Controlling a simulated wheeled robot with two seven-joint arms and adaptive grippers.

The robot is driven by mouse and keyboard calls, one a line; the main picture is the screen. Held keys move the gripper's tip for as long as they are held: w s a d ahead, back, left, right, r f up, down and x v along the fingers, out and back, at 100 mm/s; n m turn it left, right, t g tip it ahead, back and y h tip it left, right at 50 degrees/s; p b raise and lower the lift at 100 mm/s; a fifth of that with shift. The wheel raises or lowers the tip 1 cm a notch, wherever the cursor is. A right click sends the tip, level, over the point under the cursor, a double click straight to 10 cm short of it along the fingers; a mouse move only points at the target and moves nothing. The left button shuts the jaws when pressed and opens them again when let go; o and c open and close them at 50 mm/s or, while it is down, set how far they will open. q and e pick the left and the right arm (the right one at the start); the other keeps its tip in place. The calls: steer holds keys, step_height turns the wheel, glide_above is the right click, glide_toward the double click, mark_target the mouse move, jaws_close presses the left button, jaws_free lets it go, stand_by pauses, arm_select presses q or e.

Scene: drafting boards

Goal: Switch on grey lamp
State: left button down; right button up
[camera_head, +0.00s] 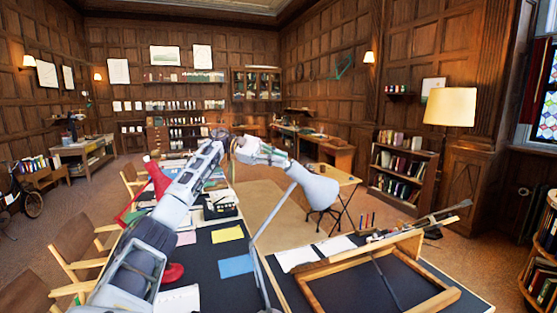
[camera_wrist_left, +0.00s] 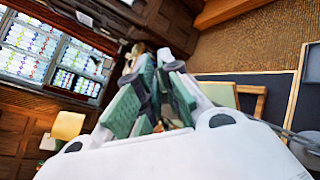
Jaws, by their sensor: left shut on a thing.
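The grey lamp (camera_head: 316,187) stands over the desk in the head view. Its bell-shaped shade faces down to the right, and its thin arm slants down to the desk. No glow shows from the shade, and its inside is hidden. My left gripper (camera_head: 229,146) reaches across from the lower left and meets the lamp's narrow upper end, away from the wide rim. It is shut there. In the left wrist view, the grey-green fingers (camera_wrist_left: 150,98) come close together; what lies between them is hard to make out. My right gripper is in neither view.
A red lamp (camera_head: 158,178) stands partly behind my left arm. A wooden frame (camera_head: 318,293) lies on the dark desk at the right, with yellow (camera_head: 228,233) and blue (camera_head: 236,266) sheets nearby. A lit floor lamp (camera_head: 450,106) stands farther right.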

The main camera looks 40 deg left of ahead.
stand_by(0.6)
arm_select(q)
steer(key=c, duration=1.6)
jaws_free()
steer(key=shift+d, duration=0.1)
steer(key=shift+s+a, duration=0.1)
steer(key=shift+a, duration=0.1)
steer(key=v, duration=1.1)
steer(key=shift+a+r, duration=0.25)
steer(key=shift+s, duration=0.1)
steer(key=shift+f, duration=0.1)
